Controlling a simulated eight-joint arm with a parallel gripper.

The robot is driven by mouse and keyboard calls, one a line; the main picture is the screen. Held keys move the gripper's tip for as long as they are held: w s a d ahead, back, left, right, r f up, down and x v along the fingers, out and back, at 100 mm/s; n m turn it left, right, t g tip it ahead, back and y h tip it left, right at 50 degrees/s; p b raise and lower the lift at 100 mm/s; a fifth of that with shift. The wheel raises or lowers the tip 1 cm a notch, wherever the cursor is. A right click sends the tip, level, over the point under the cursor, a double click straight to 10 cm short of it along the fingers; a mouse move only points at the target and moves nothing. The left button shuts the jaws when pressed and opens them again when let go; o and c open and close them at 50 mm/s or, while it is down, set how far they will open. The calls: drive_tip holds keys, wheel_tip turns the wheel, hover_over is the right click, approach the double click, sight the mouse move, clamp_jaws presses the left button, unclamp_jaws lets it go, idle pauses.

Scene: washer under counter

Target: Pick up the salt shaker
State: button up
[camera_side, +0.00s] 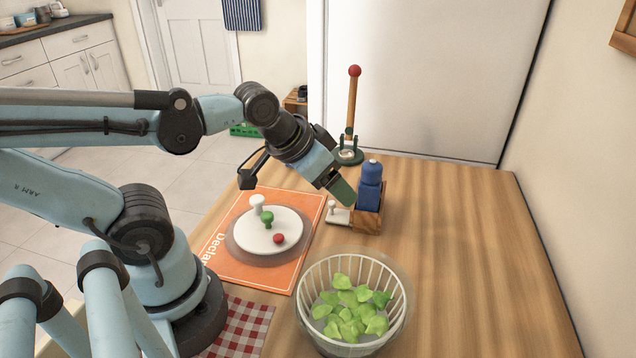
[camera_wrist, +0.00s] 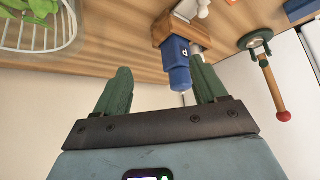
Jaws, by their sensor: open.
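A blue shaker (camera_side: 369,188) with a rounded cap stands upright in a small wooden holder (camera_side: 367,220) on the counter. It carries a pale mark in the wrist view (camera_wrist: 178,58); I cannot read it as salt. A small white knobbed piece (camera_side: 333,212) sits beside it, on the holder's left. My gripper (camera_side: 343,194) has green fingers and is tilted down, just left of the blue shaker. In the wrist view the open fingers (camera_wrist: 161,66) have the shaker between them, nearer the right finger. Whether they touch it cannot be told.
A white basket (camera_side: 400,320) of green leaves stands in front. A plate (camera_side: 268,245) with white, green and red pieces lies on an orange mat (camera_side: 235,270) at left. A red-topped wooden stand (camera_side: 352,110) rises behind. The counter's right side (camera_side: 470,250) is clear.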

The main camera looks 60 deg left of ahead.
drive_tip(key=c, duration=0.3)
drive_tip(key=shift+c, duration=0.2)
